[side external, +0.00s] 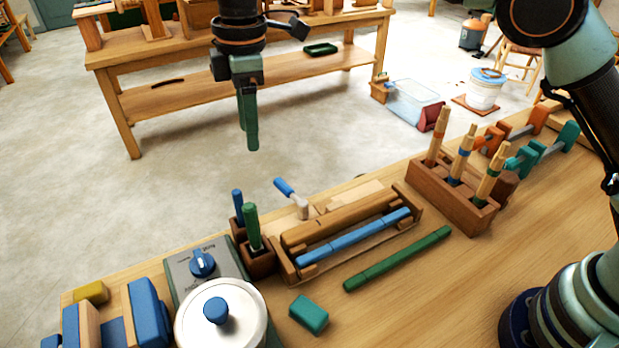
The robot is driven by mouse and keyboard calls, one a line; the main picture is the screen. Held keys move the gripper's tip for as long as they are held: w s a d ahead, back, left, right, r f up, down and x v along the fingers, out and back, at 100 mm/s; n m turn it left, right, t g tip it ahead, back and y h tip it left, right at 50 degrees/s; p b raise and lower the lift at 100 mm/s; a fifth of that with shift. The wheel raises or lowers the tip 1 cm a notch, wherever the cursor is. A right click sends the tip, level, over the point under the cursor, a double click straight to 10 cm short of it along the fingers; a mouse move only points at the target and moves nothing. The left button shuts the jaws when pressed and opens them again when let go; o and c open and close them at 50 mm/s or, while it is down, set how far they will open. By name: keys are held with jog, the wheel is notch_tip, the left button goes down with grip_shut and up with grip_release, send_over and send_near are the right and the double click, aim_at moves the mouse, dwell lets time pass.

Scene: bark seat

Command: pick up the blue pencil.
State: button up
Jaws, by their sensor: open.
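A long blue pencil (356,238) lies in a wooden tray (289,273), slanting up to the right. A long green pencil (398,259) lies on the bench top, in front of the tray and roughly parallel to the blue one. My gripper (250,148) points down from above, up and to the left of the tray. It is empty and well apart from both pencils. Its green fingers nearly overlap in this view, so the gap between them hardly shows.
A wooden holder (262,262) with a blue and a green upright handle stands left of the tray. A silver pot (222,322) with a blue knob and a teal block (309,314) are nearer. A rack (452,207) with several wooden-handled tools stands right. Bare bench lies right of the green pencil.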

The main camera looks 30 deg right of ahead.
aim_at(239, 205)
jog(key=shift+n, duration=0.9)
jog(key=a+f, duration=0.1)
jog(key=a, duration=0.1)
jog(key=a+f, duration=0.1)
jog(key=f, duration=0.1)
jog(key=shift+s+a+f, duration=0.1)
jog(key=shift+s+a, duration=0.3)
jog(key=shift+a+f, duration=0.1)
jog(key=shift+f, duration=0.2)
notch_tip(239, 205, down, 12)
jog(key=shift+r, duration=0.25)
grip_shut()
